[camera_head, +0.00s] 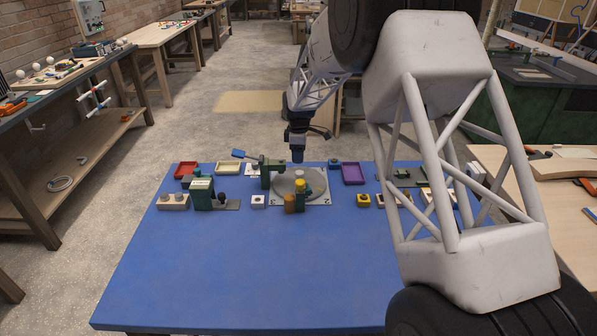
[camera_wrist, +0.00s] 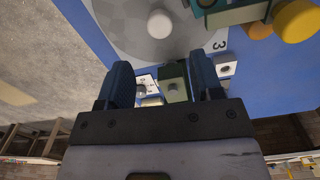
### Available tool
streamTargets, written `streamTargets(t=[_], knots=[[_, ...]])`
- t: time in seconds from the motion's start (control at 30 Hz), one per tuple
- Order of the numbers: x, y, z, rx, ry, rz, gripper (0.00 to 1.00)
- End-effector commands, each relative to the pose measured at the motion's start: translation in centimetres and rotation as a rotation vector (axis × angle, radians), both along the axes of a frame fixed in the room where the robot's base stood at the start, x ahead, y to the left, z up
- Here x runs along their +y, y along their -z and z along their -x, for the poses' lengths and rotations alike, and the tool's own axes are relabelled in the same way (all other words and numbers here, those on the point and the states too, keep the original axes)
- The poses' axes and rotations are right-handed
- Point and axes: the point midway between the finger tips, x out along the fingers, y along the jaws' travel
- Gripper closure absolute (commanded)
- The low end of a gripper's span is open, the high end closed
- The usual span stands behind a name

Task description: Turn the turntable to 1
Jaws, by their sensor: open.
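The turntable is a round grey disc (camera_head: 284,185) on a pale square plate, at the back middle of the blue table. In the wrist view the disc (camera_wrist: 125,18) fills the upper left, with a pale round knob (camera_wrist: 160,24) standing on it. A dark "3" is marked on the pale plate (camera_wrist: 218,45) beside the disc's rim. The marking "1" is not readable in either view. My gripper (camera_head: 297,160) points down above the turntable's far side. In the wrist view my gripper (camera_wrist: 163,75) has its two blue fingers apart, with nothing held between them.
The table's front (camera_head: 230,270) is clear.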

Motion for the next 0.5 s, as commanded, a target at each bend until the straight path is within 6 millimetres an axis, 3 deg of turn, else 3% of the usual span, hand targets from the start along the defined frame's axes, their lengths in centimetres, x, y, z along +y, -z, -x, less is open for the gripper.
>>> streamTargets(t=[0.27, 0.5], knots=[[0.0, 1.0, 0.0, 0.0, -0.001, 0.0, 0.4], [0.0, 3.5, 0.0, 0.002, -0.001, 0.001, 0.4]])
